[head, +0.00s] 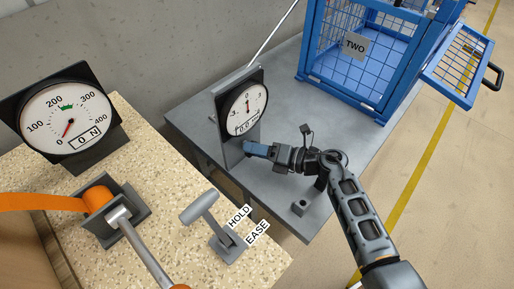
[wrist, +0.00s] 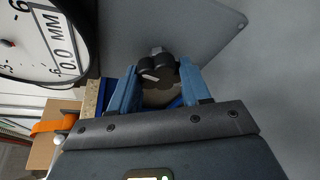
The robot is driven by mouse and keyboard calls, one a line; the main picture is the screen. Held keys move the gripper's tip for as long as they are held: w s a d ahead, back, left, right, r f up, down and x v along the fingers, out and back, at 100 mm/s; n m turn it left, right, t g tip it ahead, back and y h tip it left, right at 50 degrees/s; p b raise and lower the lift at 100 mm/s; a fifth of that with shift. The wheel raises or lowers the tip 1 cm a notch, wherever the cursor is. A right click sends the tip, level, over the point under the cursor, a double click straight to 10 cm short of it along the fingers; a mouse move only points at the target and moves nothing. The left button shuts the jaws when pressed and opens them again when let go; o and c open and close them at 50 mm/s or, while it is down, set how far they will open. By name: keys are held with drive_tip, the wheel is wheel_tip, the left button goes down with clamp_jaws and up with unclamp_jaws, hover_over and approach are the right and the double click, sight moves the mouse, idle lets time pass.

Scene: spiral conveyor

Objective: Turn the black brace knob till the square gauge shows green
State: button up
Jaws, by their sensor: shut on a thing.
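The square gauge (head: 70,115) is on the left in the head view. It has a black square frame, a white dial and a green band a little past 200. Its red needle points to the low end and its window reads 0 N. The black brace knob (wrist: 158,68) is lobed and sits between the blue fingers of my gripper (wrist: 157,82) in the wrist view. My gripper (head: 256,150) is shut on it, beside the grey gauge stand. In the head view the knob is hidden.
A round dial (head: 243,108) reading in MM stands on the grey table, close to my gripper. A HOLD/EASE lever (head: 205,207) and an orange strap (head: 45,202) in a ratchet are on the speckled counter. A blue cage (head: 362,60) marked TWO stands behind.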

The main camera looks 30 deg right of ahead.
idle(0.5)
drive_tip(key=o, duration=1.1)
drive_tip(key=shift+c, duration=0.2)
drive_tip(key=v, duration=0.8)
drive_tip(key=shift+a, duration=0.1)
drive_tip(key=s+a+r+m+h, duration=0.1)
drive_tip(key=s+r+m+h, duration=0.2)
drive_tip(key=s+r+m, duration=0.3)
drive_tip(key=s+a+r+m+t+h, duration=0.1)
drive_tip(key=s+r+m, duration=0.5)
drive_tip(key=s+m, duration=0.8)
drive_tip(key=s+a+r+m+t+h, duration=0.1)
drive_tip(key=s+a+r+m+h, duration=0.2)
drive_tip(key=s+m, duration=0.8)
wheel_tip(320, 180, up, 3)
drive_tip(key=s+h+p, duration=0.1)
drive_tip(key=s+h, duration=0.1)
drive_tip(key=shift+s+a+r+h, duration=0.2)
drive_tip(key=shift+s+h, duration=0.15)
drive_tip(key=shift+h, duration=0.05)
